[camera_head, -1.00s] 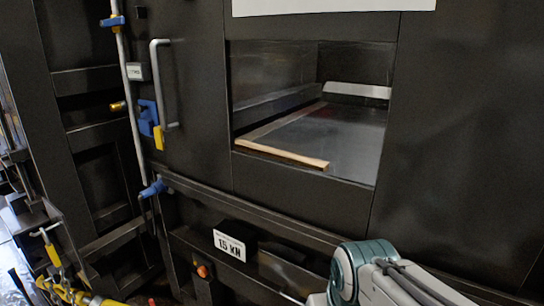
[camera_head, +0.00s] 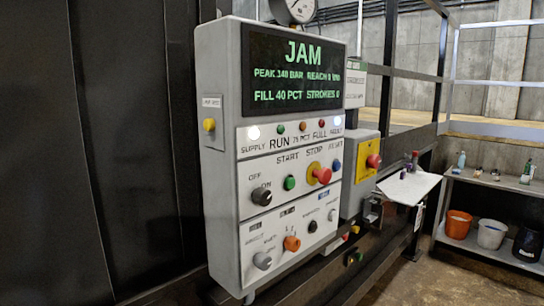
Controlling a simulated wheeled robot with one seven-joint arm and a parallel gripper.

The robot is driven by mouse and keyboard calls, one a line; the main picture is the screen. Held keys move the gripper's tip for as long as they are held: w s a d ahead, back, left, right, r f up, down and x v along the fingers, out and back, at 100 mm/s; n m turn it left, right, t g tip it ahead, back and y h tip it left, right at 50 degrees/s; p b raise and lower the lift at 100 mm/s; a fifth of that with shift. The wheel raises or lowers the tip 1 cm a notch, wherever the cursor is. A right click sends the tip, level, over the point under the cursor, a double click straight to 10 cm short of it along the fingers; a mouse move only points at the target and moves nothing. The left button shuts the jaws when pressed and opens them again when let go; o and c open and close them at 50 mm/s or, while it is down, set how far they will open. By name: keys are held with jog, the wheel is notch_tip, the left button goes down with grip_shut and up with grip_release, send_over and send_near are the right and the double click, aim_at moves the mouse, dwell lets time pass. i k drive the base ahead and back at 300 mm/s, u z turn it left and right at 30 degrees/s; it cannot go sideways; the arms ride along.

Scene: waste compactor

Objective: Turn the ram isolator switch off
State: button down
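A grey control panel (camera_head: 225,160) stands upright on the dark machine wall. Its screen (camera_head: 297,72) reads JAM. A black knob (camera_head: 261,195) on the panel has OFF and ON marked near it; I cannot tell its setting for certain. Right of the panel is a smaller grey box with a yellow plate (camera_head: 363,161) and a red knob (camera_head: 373,161), which looks like an isolator switch. I cannot read a name or position marks on it. My gripper is not in view.
The panel also carries a green start button (camera_head: 289,183), a red stop button (camera_head: 322,175) and an orange knob (camera_head: 291,243). A white sheet (camera_head: 410,186) lies beyond the boxes. A shelf (camera_head: 500,184) with buckets stands at the right. Floor shows at lower right.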

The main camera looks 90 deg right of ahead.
aim_at(373, 161)
jog(key=k, duration=0.6)
jog(key=z, duration=3.4)
jog(key=k, duration=0.3)
jog(key=z, duration=0.75)
jog(key=i, duration=0.85)
jog(key=u, duration=0.2)
